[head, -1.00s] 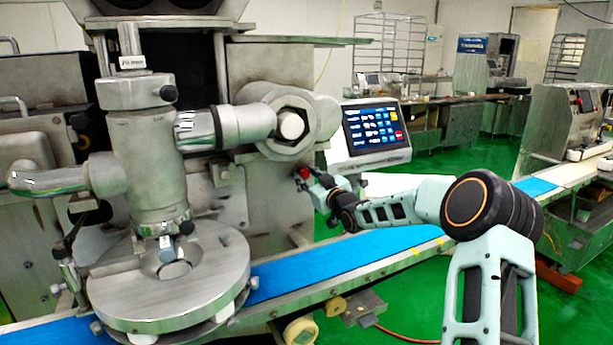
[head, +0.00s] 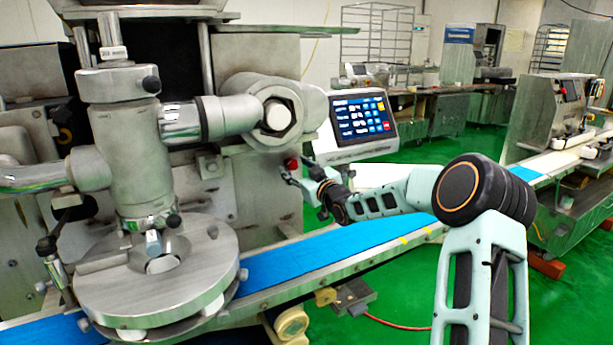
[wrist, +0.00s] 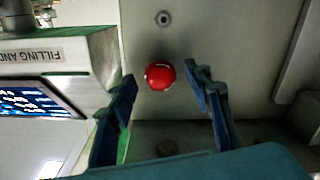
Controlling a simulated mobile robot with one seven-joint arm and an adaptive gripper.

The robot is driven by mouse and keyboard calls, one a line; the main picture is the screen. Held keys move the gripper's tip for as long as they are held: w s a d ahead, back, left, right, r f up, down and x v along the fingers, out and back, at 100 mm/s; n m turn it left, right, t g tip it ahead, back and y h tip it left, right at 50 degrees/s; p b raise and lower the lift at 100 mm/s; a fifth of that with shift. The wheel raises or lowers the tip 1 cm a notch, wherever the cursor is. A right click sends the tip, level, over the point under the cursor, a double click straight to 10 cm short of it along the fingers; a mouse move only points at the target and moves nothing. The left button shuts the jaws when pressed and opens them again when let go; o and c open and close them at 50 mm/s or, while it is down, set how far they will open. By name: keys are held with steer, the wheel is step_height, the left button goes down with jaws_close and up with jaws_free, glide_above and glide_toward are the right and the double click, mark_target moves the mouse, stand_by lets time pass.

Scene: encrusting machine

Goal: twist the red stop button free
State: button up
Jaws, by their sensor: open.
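The red stop button (head: 292,164) sits on the front of the grey steel machine housing, left of the touch screen. In the wrist view the round red button (wrist: 160,75) shows between and slightly beyond the fingertips. My gripper (head: 296,172) is at the button in the head view, reaching in from the right. In the wrist view my gripper (wrist: 164,88) is open, with one blue finger on each side of the button and visible gaps. Whether the fingertips reach the button's depth I cannot tell.
The touch screen (head: 361,117) stands close above and right of my gripper. A blue conveyor belt (head: 330,245) runs below my arm. The large filling nozzle and round plate (head: 190,270) are at the left. A small round fitting (wrist: 163,18) sits beyond the button.

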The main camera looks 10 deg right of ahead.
steer(key=v, duration=1)
steer(key=shift+s, duration=0.3)
